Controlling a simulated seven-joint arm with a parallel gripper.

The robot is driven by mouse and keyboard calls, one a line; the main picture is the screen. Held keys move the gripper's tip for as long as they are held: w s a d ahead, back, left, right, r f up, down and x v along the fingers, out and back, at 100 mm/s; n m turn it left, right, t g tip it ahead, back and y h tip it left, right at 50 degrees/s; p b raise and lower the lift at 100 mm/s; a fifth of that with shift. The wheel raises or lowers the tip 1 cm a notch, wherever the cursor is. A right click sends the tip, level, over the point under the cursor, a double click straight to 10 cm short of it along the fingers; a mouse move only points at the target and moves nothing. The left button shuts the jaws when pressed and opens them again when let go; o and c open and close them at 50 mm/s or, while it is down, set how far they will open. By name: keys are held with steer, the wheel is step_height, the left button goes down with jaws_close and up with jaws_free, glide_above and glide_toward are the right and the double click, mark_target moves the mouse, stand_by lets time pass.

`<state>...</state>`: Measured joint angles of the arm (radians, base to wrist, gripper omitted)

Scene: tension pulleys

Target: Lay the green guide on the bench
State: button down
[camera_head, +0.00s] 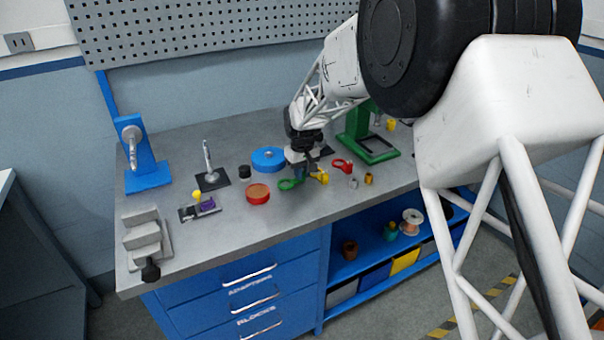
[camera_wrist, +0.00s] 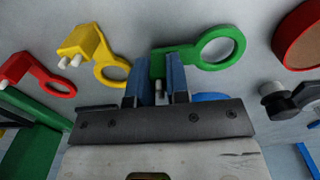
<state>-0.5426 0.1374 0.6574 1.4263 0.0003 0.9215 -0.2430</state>
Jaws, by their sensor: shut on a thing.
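The green guide, a flat ring with a short stem, shows in the head view (camera_head: 287,184) near the bench's front middle. It also shows in the wrist view (camera_wrist: 222,48), its ring right of the fingers. My gripper (camera_head: 299,175) has its blue fingers (camera_wrist: 158,82) shut on the stem end of the green guide. The guide is low over the grey bench (camera_head: 222,226); I cannot tell whether it touches it. The fingers hide part of the stem.
A yellow guide (camera_head: 322,177) and a red guide (camera_head: 342,165) lie close on the right. A blue disc (camera_head: 268,158) is behind, and a red-rimmed disc (camera_head: 257,194) lies left. A green stand (camera_head: 379,157) is at the right.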

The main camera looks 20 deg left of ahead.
steer(key=shift+f, duration=0.25)
steer(key=shift+f, duration=0.15)
steer(key=c, duration=1.1)
jaws_free()
step_height(320, 180, up, 12)
stand_by(0.7)
